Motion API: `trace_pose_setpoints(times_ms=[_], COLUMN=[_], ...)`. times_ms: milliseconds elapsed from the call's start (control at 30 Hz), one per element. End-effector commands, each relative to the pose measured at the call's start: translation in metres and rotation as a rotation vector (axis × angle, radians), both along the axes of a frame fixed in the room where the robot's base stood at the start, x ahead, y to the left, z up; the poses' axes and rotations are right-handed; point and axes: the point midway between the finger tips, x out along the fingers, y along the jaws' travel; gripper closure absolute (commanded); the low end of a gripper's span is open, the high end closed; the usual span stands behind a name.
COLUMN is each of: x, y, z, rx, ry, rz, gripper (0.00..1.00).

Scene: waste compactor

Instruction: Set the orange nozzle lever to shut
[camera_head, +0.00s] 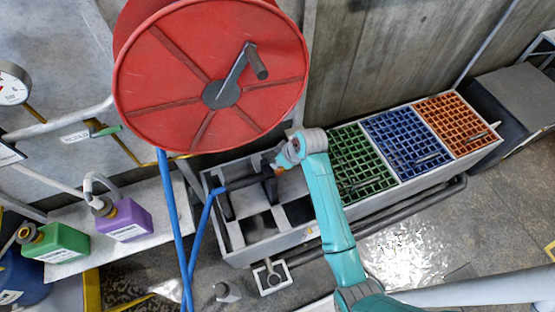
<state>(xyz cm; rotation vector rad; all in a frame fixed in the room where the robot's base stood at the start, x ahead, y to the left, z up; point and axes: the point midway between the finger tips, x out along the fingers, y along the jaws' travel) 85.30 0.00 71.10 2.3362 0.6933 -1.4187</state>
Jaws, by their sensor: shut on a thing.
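The spray nozzle (240,183) is a dark tube lying roughly level across black holders at the left end of the grey trough. The blue hose (202,235) joins its left end. The orange nozzle lever (281,160) shows as a small orange patch at the nozzle's right end. My gripper (277,166) is at that end and is shut on the lever. My wrist and fingers hide much of the lever, so its exact angle cannot be told.
A red hose reel (210,80) with a crank hangs just above and left of my gripper. Green (360,165), blue (408,143) and orange (453,124) grates lie to the right. Purple (124,220) and green (57,243) canisters stand on the left shelf.

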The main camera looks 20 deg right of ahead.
Motion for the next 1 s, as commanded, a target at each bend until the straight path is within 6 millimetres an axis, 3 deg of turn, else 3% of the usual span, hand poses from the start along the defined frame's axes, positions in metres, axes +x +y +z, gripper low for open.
trace_pose_setpoints(times_ms=[600, 1000], x=[-0.035, -0.043], y=[0.0, 0.0], z=[-0.012, -0.017], rx=[0.002, 0.001], ry=[-0.481, -0.654], rz=[-0.001, 0.002], gripper=[1.0, 1.0])
